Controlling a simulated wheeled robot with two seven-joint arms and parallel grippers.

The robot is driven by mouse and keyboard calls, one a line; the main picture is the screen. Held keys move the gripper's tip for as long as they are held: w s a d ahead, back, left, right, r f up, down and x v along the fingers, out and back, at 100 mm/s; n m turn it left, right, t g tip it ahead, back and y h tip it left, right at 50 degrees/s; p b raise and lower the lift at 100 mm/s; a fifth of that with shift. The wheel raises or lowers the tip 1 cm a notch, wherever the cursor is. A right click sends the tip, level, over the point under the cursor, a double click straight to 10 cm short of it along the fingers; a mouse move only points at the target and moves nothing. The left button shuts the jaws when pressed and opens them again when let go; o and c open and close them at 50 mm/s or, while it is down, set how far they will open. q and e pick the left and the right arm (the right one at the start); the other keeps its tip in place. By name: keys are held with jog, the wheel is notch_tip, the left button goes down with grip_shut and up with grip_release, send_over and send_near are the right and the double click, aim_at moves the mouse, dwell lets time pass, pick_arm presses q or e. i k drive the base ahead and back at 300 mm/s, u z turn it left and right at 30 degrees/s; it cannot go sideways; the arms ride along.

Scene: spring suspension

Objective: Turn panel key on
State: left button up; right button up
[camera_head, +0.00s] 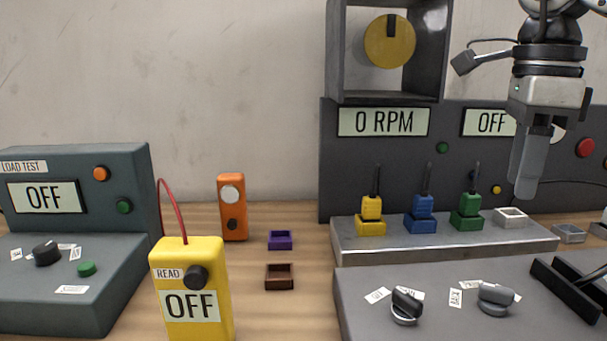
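The dark upright panel (400,160) at the right carries a "0 RPM" display (383,122) and a display reading OFF (487,122). My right gripper (526,165) hangs in front of it, fingers pointing down, covering the right edge of the OFF display. The fingers overlap from this side, so their gap does not show. A pale round part (559,133) is partly hidden behind the gripper. On the grey console (440,325) below are a black knob with a silver base (405,305) and a grey knob (495,299). I cannot tell which part is the key. My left gripper is out of view.
A metal ledge (440,252) holds yellow (371,208), blue (423,210) and green (468,208) tools. A black slotted part (570,287) sits at lower right. A yellow meter (190,290) and a load-test box (75,165) reading OFF stand at left.

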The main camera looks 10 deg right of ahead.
aim_at(406, 310)
jog(key=k, duration=1)
